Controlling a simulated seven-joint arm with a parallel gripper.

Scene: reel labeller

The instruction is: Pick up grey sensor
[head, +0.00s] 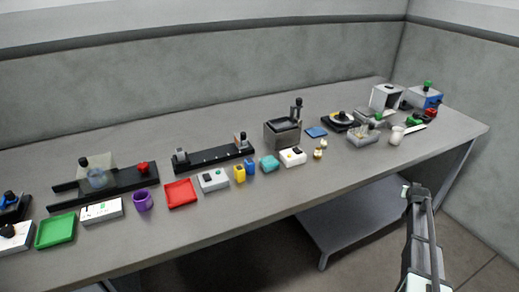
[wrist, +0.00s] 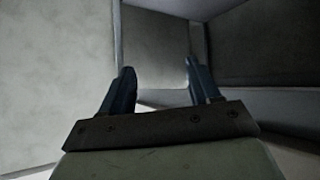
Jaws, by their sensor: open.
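My gripper (head: 416,190) is raised at the right in front of the table, with nothing held. In the wrist view its two dark fingers (wrist: 160,78) stand apart with an empty gap. A long black rail (head: 212,158) lies on the table left of centre. A small grey block (head: 181,154) with a dark top stands at its left end, and another grey block (head: 240,141) with a black knob stands near its right end. Either may be the grey sensor; I cannot tell which at this size. My gripper is far to the right of both.
The grey table (head: 330,180) runs across the view. Along it stand a red tray (head: 181,193), a green tray (head: 56,230), a purple cup (head: 142,201), a dark grey box (head: 282,133) and a white mug (head: 396,136). Several devices crowd the right end. The front edge is mostly clear.

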